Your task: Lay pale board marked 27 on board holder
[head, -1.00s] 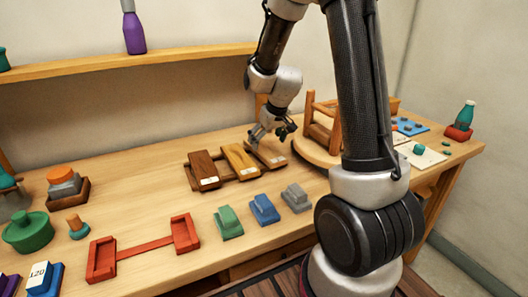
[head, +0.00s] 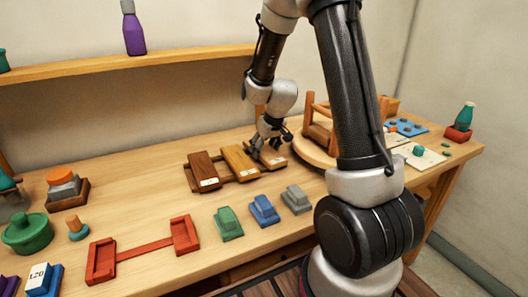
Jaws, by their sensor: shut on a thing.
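Three boards lie side by side on a low wooden rack (head: 222,180): a dark brown one (head: 202,167), a golden one (head: 238,162) and a paler brown one (head: 274,160) at the right. Each has a small white label, too small to read, so I cannot confirm which is 27. My gripper (head: 267,150) is down at the right-hand board and shut on it; its fingers hide part of it. The board still appears to be at the rack. A red frame with two raised ends, apparently the board holder (head: 145,247), stands empty at the front left.
Green (head: 228,224), blue (head: 264,211) and grey (head: 296,199) stepped blocks stand in front of the rack. A round wooden stand with a small stool-like frame (head: 318,132) is close right of my gripper. A green pot (head: 27,233) is at left.

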